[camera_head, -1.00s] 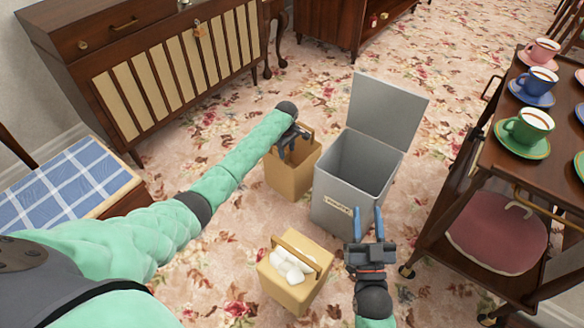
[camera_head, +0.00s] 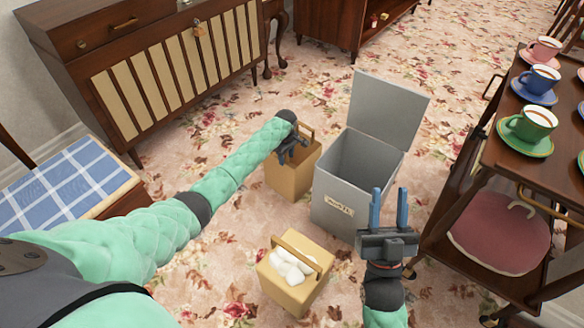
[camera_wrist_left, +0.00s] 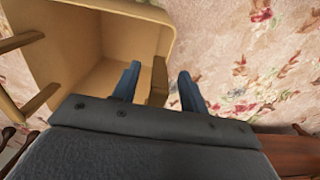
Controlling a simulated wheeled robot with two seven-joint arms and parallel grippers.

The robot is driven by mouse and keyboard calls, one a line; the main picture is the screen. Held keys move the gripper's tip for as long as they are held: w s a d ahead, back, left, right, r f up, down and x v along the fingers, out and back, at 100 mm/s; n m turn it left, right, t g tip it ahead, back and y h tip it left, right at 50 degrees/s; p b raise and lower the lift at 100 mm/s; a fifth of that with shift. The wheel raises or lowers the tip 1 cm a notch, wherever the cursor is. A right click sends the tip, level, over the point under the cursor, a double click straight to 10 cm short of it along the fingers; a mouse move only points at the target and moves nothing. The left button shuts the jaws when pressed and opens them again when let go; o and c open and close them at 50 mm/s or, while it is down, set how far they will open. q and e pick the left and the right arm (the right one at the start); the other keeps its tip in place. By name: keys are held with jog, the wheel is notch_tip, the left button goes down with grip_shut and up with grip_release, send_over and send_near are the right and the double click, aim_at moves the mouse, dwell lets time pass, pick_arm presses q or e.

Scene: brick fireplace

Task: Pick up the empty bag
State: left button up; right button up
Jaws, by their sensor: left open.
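The empty tan bag (camera_head: 288,180) stands upright on the carpet, left of the grey bin, with its handle raised. In the left wrist view the bag (camera_wrist_left: 95,75) shows an open, bare inside. My left gripper (camera_head: 294,150) is over its top edge. In the wrist view its open blue fingers (camera_wrist_left: 158,88) straddle a tan strip of the bag's side, one finger on the inner side and one over the carpet. Whether they touch it I cannot tell. My right gripper (camera_head: 388,208) is open and empty in front of the bin.
A grey lidded bin (camera_head: 340,212) stands open beside the bag. A second tan bag (camera_head: 290,290) holding white lumps is nearer me. A wooden cart (camera_head: 520,150) with cups is at right, a cabinet (camera_head: 150,75) at back left. Carpet lies clear between cabinet and bag.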

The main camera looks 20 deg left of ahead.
pick_arm(q)
jog(key=shift+c, duration=0.4)
grip_shut()
jog(key=shift+r, duration=0.1)
